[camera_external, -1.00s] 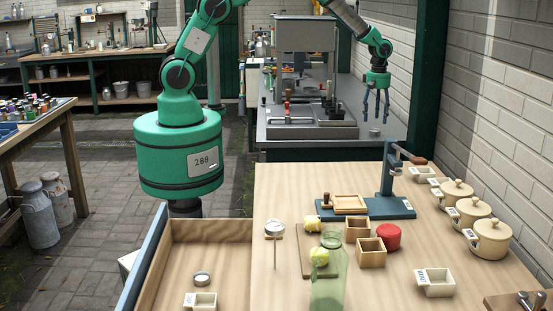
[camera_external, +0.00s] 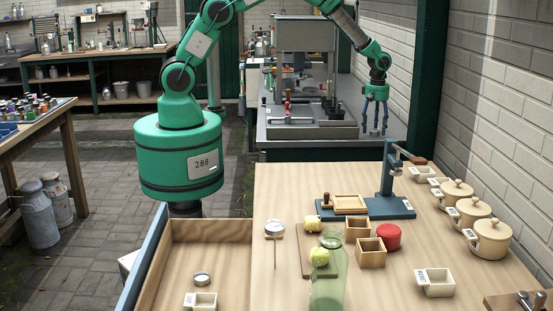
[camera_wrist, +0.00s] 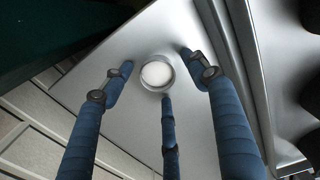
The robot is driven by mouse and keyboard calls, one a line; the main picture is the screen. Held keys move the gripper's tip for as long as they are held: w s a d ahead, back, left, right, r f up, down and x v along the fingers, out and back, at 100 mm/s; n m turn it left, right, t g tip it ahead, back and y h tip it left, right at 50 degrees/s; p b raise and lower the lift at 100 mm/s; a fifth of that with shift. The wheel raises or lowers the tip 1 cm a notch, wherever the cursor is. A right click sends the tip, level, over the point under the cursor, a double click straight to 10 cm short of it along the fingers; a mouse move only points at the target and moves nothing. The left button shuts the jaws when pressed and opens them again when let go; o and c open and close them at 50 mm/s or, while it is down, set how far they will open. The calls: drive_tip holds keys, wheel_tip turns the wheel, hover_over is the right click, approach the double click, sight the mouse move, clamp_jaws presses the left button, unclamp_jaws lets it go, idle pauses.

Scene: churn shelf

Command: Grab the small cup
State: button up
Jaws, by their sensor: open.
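The small cup (camera_wrist: 157,74) is a round metal cup with a pale inside, seen from above in the wrist view. It stands on the grey metal bench top (camera_wrist: 205,115). My gripper (camera_external: 376,131) points down over the right end of that bench in the external view. Its three blue fingers are spread open in the wrist view, with tips to the left, right and near side of the cup. I cannot tell whether any finger touches it. In the external view the cup is largely hidden by the fingers.
A metal machine (camera_external: 306,120) stands on the bench left of my gripper. A green post (camera_external: 428,75) and a white brick wall (camera_external: 505,130) are close on the right. A wooden table (camera_external: 410,285) with boxes, lidded pots and a glass jar (camera_external: 328,280) is in front.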

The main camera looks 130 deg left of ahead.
drive_tip(key=c, duration=1.1)
drive_tip(key=shift+r+p, duration=0.65)
drive_tip(key=shift+r, duration=4.35)
drive_tip(key=shift+c, duration=0.2)
